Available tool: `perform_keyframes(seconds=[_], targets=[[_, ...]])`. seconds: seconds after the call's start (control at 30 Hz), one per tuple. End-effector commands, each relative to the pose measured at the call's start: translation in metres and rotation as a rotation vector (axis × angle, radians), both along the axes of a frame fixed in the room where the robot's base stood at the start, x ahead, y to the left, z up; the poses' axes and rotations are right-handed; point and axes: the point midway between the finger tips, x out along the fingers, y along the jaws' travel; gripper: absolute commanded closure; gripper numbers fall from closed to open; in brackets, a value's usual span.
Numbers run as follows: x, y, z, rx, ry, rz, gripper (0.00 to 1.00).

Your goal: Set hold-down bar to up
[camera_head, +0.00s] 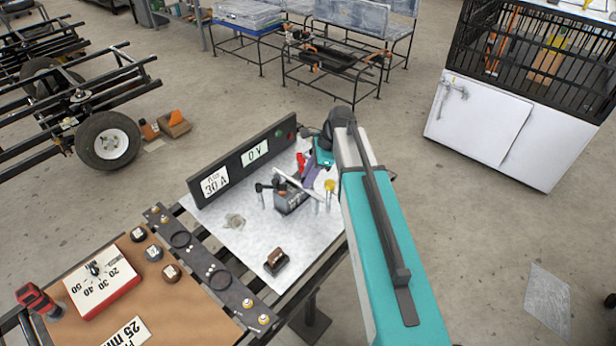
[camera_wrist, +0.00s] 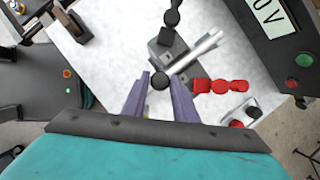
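A small dark fixture (camera_head: 292,202) stands on the pale plate, with a silver bar (camera_head: 296,186) slanting across its top. I take this bar for the hold-down bar. In the wrist view the silver bar (camera_wrist: 198,52) lies tilted just beyond my gripper, over the grey block (camera_wrist: 163,55). In the head view my gripper (camera_head: 310,174) is behind the fixture and partly hidden by my arm.
A red handle (camera_wrist: 220,86) lies right of my fingers in the wrist view. A brown-topped block (camera_head: 276,260) sits at the front. The plate (camera_head: 236,245) is mostly clear at left.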

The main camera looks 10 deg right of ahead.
Motion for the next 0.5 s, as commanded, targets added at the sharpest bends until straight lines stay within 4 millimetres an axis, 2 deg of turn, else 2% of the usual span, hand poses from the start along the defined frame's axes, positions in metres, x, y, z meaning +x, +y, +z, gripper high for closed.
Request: perform_keyframes(seconds=[0.03, 0.13, 0.5], targets=[[0.0000, -0.0003, 0.0001, 0.000, 0.000, 0.000, 0.83], [-0.0001, -0.0004, 0.0002, 0.000, 0.000, 0.000, 1.00], [0.0014, -0.0004, 0.0033, -0.008, 0.010, -0.001, 1.00]])
